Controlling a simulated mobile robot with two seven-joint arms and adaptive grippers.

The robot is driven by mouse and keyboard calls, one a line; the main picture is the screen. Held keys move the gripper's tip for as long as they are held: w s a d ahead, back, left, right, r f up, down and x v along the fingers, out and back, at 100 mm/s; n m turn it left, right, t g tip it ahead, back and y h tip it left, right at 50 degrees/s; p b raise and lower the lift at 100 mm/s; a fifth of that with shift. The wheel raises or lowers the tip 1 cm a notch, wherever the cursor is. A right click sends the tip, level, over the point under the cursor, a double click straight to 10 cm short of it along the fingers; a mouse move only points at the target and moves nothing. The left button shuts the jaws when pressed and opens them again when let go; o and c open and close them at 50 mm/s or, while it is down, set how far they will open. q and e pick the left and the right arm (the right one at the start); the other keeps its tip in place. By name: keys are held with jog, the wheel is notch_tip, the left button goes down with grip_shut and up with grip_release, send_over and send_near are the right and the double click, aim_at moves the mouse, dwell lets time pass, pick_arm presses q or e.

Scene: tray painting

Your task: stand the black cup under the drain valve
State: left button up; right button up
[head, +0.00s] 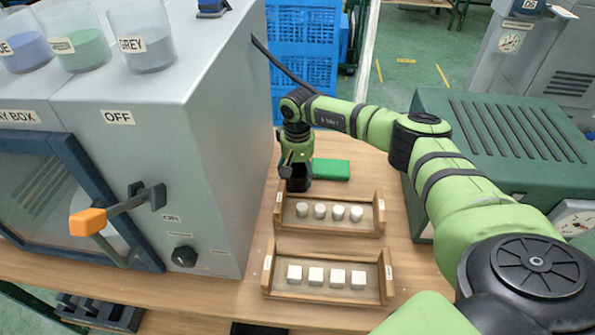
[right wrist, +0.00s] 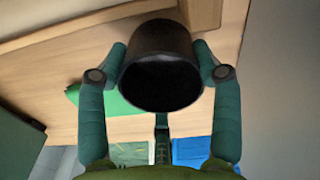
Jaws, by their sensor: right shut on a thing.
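The black cup (head: 298,185) is at the far end of the wooden table, beside the grey cabinet's right side. My right gripper (head: 294,160) is above it and shut on it. In the right wrist view the cup (right wrist: 160,40) sits between the two fingers of my gripper (right wrist: 160,72), its dark open mouth facing the camera. Whether the cup's base touches the table is hard to tell. I cannot make out the drain valve for certain. My left gripper is not in view.
A green block (head: 331,169) lies just right of the cup. A tray of round white pieces (head: 329,229) and a tray of square ones (head: 320,293) stand nearer. The grey cabinet (head: 222,120) bounds the left, with an orange-tipped lever (head: 88,221) at its front.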

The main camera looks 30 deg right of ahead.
jog(key=o, duration=1.2)
jog(key=shift+f, duration=0.1)
jog(key=shift+o, duration=0.2)
